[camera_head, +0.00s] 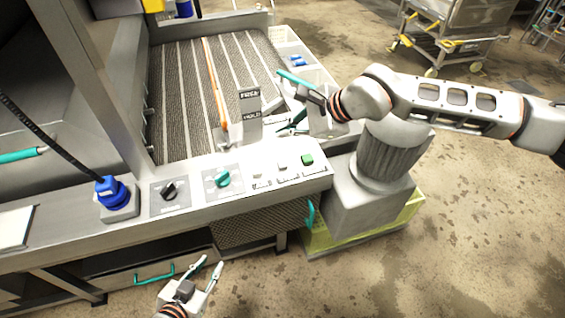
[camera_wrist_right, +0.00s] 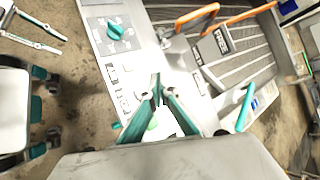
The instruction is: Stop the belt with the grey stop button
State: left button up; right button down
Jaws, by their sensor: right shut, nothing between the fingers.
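The control panel (camera_head: 235,190) has a row of small buttons on its right part: a green button (camera_head: 307,160) at the right end, and a pale grey button (camera_head: 282,166) and another pale button (camera_head: 258,177) to its left. Their labels are too small to read, so I cannot tell which one is stop. My right gripper (camera_head: 284,129) is shut and empty, behind and above this row. In the right wrist view its fingertips (camera_wrist_right: 160,86) meet over the panel's edge, beside the buttons. My left gripper (camera_head: 209,263) is open and empty, low in front of the panel.
A teal selector knob (camera_head: 222,178), a black knob (camera_head: 169,190) and a blue plug (camera_head: 112,191) lie left of the buttons. The ribbed belt (camera_head: 185,90), an orange rail (camera_head: 216,85) and a FREE/HOLD lever plate (camera_head: 250,104) stand behind. A yellow-green crate (camera_head: 345,236) is on the floor.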

jog(key=shift+f, duration=0.1)
jog(key=b, duration=0.3)
send_over(285, 165)
notch_tip(285, 165, down, 7)
jog(key=shift+f, duration=0.2)
jog(key=shift+f+b, duration=0.55)
jog(key=shift+f, duration=0.05)
jog(key=shift+f, duration=0.1)
dwell(0.8)
jog(key=shift+f, duration=0.35)
jog(key=shift+f+b, duration=0.45)
jog(key=shift+f, duration=0.1)
dwell(0.8)
jog(key=shift+r, duration=0.1)
jog(key=shift+r+p, duration=0.5)
jog(key=shift+r, duration=0.4)
